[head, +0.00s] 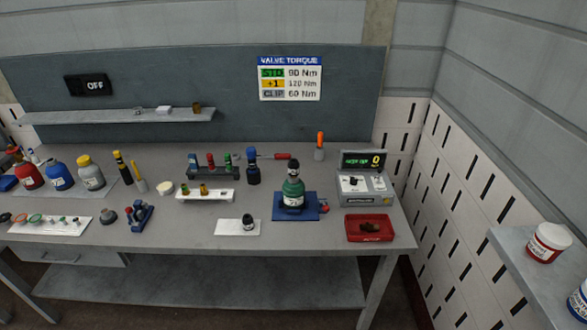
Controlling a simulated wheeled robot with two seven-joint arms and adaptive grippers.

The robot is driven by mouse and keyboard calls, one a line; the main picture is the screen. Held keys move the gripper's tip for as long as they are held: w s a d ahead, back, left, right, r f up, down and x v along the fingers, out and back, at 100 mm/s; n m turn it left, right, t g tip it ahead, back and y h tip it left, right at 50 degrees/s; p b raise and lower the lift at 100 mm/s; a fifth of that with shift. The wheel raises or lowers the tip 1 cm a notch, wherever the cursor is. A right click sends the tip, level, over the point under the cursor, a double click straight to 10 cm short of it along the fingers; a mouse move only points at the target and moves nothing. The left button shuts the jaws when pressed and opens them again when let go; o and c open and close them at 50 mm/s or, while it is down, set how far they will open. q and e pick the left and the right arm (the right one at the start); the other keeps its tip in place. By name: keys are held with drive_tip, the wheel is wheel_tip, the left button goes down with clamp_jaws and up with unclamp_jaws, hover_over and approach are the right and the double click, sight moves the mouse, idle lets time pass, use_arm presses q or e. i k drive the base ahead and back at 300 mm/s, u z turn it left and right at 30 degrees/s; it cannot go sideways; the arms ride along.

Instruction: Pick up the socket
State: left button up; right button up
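No part labelled as a socket can be read here, and several small parts could be it. A small dark round part (248,222) sits on a white pad (229,228) near the bench's front edge. A dark rack (194,174) behind it holds upright parts with red and green tops. A white block (222,194) in front of the rack carries small brass and green parts. A green cylinder (293,189) with a dark top stands upright in a blue fixture (281,210). Neither of my grippers is in view.
A grey torque box (352,197) with a lit display and a red tray (360,221) stand at the bench's right end. Red, blue and grey cylinders (92,179) stand at the left. A shelf (518,258) juts in at right. The front middle of the bench (185,230) is clear.

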sight(294, 163)
drive_tip(key=z, duration=0.1)
drive_tip(key=k, duration=0.4)
drive_tip(key=u, duration=1.2)
drive_tip(key=i, duration=1.55)
drive_tip(key=z, duration=0.4)
